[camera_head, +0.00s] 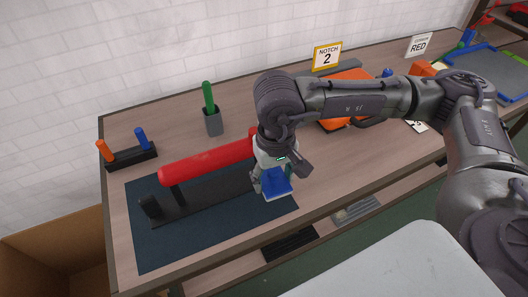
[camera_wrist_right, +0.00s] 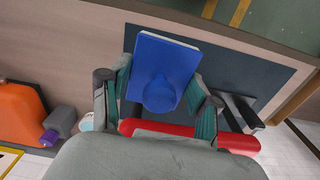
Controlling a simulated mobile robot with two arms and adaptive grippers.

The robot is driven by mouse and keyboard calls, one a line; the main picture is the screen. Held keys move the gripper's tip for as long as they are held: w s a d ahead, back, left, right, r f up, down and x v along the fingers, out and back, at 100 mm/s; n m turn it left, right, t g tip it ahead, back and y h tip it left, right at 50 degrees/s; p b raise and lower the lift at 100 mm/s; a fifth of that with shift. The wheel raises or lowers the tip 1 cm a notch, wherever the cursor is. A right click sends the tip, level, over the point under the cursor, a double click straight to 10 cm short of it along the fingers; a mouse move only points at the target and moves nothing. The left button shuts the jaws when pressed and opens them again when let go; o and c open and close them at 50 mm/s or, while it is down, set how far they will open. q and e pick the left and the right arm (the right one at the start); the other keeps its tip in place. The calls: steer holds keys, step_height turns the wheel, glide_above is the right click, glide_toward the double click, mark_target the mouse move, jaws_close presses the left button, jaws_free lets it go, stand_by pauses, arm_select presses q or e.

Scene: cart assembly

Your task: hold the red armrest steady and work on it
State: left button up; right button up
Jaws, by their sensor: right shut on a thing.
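The red armrest (camera_head: 205,160) is a long red bar held above a black stand (camera_head: 205,205) on a dark blue mat (camera_head: 155,250). My right gripper (camera_head: 270,180) is at the armrest's right end and hides it. The gripper is shut on a blue block (camera_head: 277,184) with a square plate and a round knob. In the right wrist view the blue block (camera_wrist_right: 165,65) is between the two green-padded fingers (camera_wrist_right: 160,100), and the red armrest (camera_wrist_right: 238,144) runs behind it. I cannot tell whether the block touches the armrest. My left gripper is not in view.
A black rack (camera_head: 131,158) with orange and blue handles stands at the left. Behind my right arm are an orange thing (camera_head: 350,80), a "NOTCH 2" sign (camera_head: 326,57) and a "RED" sign (camera_head: 419,45). A tray (camera_head: 485,72) lies far right.

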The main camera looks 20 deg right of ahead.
steer(key=w+a+r+m, duration=0.8)
steer(key=w+a+r, duration=0.2)
steer(key=w+r, duration=0.2)
steer(key=f, duration=0.1)
steer(key=a+f, duration=0.1)
steer(key=f, duration=0.1)
steer(key=a+f, duration=0.1)
steer(key=shift+w+a+f, duration=0.2)
steer(key=shift+f, duration=0.2)
steer(key=shift+d+f, duration=0.15)
steer(key=shift+f, duration=0.1)
steer(key=d, duration=0.5)
steer(key=shift+d, duration=0.3)
steer(key=shift+d+r, duration=0.3)
steer(key=shift+r, duration=0.45)
steer(key=shift+a+r, duration=0.15)
steer(key=shift+r, duration=0.15)
